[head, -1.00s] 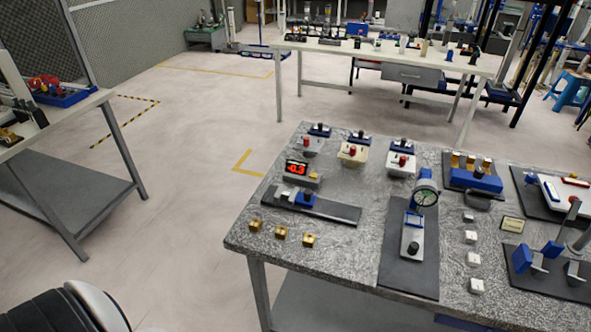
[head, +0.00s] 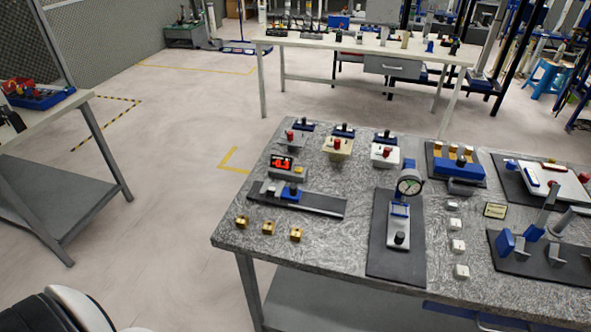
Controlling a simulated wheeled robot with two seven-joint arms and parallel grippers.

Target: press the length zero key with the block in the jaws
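A length gauge stands at the left of the near grey table. Its red-lit display (head: 282,163) sits on a grey box behind a dark rail (head: 318,204). The box has a small key area (head: 300,172) at its right end; the single keys are too small to read. A blue slide (head: 291,193) sits on the rail, with pale jaw parts just left of it. I cannot tell whether a block is between the jaws. Several brass blocks (head: 268,228) lie in a row in front of the gauge. Neither of my grippers is in view.
A dial gauge stand (head: 398,230) is right of the rail, with white cubes (head: 457,245) beyond it. Several red-knobbed boxes (head: 338,146) line the back. Blue fixtures (head: 506,241) fill the right. Another table (head: 60,190) is at left; floor between is clear.

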